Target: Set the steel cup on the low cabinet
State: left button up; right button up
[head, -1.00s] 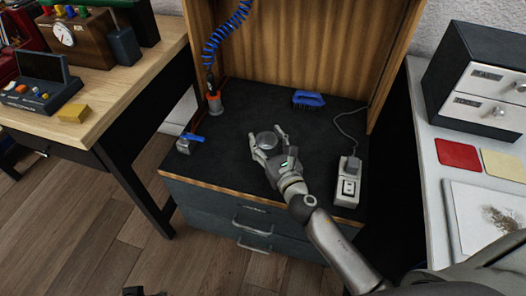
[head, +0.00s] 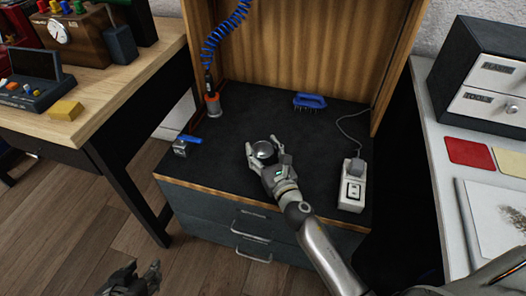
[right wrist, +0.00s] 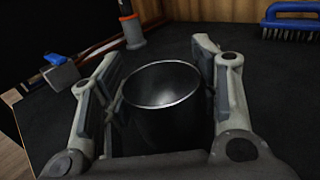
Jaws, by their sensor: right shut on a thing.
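The steel cup (head: 265,151) is between the fingers of my right gripper (head: 263,156), over the dark top of the low cabinet (head: 225,160). In the right wrist view the cup (right wrist: 160,90) is upright, its open rim facing up, with a finger on each side. My right gripper (right wrist: 160,95) is shut on it. The cup's base is hidden, so I cannot tell whether it touches the cabinet top. My left gripper (head: 137,277) is low at the bottom edge of the head view, over the floor, away from the cabinet.
On the cabinet top are a blue brush (head: 309,101), a grey power strip (head: 352,185), an orange-and-grey air tool (head: 213,104) on a blue coiled hose and a small blue-handled metal piece (head: 184,146). The top between them is clear. A wooden bench (head: 110,95) stands at left.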

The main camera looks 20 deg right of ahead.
jog(key=shift+f, duration=0.1)
jog(key=o, duration=1.1)
pick_arm(q)
jog(key=shift+w+d+r+t, duration=0.15)
jog(key=shift+w+r+t, duration=0.15)
jog(key=shift+w, duration=0.15)
jog(key=shift+s, duration=0.1)
